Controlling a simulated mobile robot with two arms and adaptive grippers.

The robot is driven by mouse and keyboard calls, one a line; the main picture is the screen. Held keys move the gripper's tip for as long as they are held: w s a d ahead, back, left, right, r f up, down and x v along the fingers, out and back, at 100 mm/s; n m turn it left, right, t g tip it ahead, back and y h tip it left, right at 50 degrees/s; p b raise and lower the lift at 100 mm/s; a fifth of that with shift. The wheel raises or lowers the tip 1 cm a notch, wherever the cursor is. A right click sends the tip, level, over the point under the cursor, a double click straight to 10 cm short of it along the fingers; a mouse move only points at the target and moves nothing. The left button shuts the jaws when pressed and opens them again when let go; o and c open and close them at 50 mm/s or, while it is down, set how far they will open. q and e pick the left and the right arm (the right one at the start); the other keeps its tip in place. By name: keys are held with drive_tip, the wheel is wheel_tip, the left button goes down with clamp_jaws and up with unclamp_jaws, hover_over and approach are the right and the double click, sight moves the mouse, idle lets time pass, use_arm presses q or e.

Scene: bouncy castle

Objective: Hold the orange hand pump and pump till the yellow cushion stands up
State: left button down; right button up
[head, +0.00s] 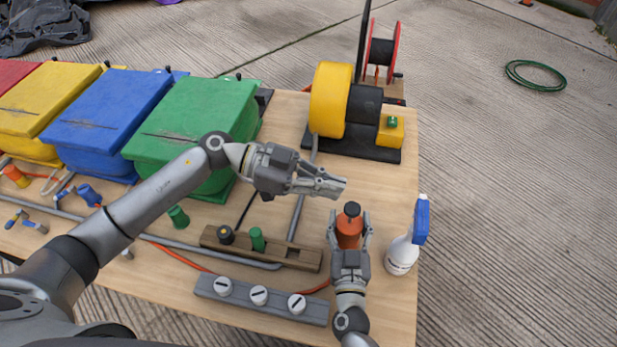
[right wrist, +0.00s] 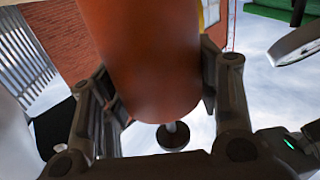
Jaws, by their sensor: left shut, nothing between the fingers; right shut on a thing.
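The orange hand pump (head: 349,231) stands upright near the right end of the wooden table, its dark knob (head: 351,209) on top. My right gripper (head: 349,238) is shut around the pump's body; in the right wrist view the orange body (right wrist: 143,60) fills the space between the fingers, and a knob (right wrist: 173,136) on a thin rod shows beyond it. My left gripper (head: 341,187) is shut and empty, just above and left of the knob, apart from it. The yellow cushion (head: 48,98) is at the left, between the red and blue ones; it looks like a thick slanted block.
The blue cushion (head: 108,108) and green cushion (head: 195,117) stand right of it. A white spray bottle (head: 402,256) is close right of the pump. A wooden valve block (head: 285,253) and grey dial strip (head: 240,293) lie left. A yellow-black blower (head: 331,100) stands behind.

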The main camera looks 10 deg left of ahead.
use_arm(q)
drive_tip(key=shift+w+d+f, duration=0.1)
drive_tip(key=shift+d+f, duration=0.4)
drive_tip(key=shift+f, duration=0.3)
drive_tip(key=shift+s+d+f, duration=0.1)
drive_tip(key=shift+d+f, duration=0.35)
drive_tip(key=shift+f, duration=0.35)
drive_tip(key=shift+w+d+f, duration=0.1)
drive_tip(key=shift+d+f, duration=0.4)
drive_tip(key=shift+f, duration=0.3)
drive_tip(key=shift+f, duration=2.15)
